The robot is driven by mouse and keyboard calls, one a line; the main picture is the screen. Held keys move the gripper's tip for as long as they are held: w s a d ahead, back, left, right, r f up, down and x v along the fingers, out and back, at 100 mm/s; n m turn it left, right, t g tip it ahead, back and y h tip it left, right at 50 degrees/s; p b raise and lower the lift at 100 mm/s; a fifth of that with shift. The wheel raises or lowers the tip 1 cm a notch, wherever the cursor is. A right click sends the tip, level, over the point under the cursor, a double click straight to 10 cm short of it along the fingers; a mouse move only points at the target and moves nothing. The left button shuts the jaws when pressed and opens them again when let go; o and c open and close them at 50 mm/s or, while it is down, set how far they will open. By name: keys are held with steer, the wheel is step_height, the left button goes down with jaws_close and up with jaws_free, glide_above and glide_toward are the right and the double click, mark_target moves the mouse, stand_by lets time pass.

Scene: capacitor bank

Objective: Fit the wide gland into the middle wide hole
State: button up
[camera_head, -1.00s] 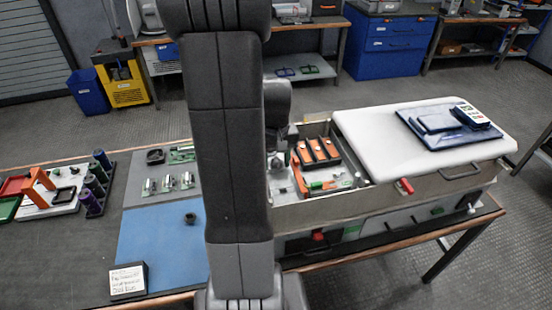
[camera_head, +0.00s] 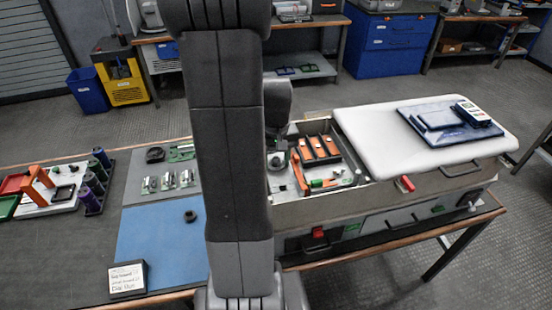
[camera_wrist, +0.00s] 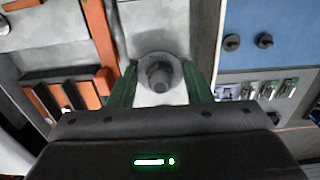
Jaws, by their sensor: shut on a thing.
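My gripper (camera_wrist: 160,90) has two green fingers, shut on a grey round gland (camera_wrist: 158,72) with a hexagonal middle, seen from above in the wrist view. The gland is over a pale grey panel (camera_wrist: 158,20) inside the open cabinet. Whether it touches the panel or is in a hole cannot be told. The middle wide hole is not visible. In the head view, my gripper is mostly hidden by my arm, near the left end of the cabinet (camera_head: 390,208).
Orange parts with dark bars (camera_head: 319,148) stand in the cabinet close to the gripper. A white cover (camera_head: 400,135) bears a blue tray. A dark ring (camera_head: 190,216) lies on the blue mat (camera_head: 160,245); two show in the wrist view (camera_wrist: 265,40).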

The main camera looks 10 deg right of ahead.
steer(key=shift+f, duration=0.1)
steer(key=o, duration=1.1)
steer(key=shift+c, duration=0.2)
steer(key=shift+a+r, duration=0.1)
steer(key=shift+r, duration=0.15)
step_height(320, 180, up, 13)
steer(key=b, duration=0.1)
steer(key=shift+r, duration=0.2)
step_height(320, 180, down, 12)
steer(key=shift+r+p, duration=0.1)
steer(key=shift+p, duration=0.25)
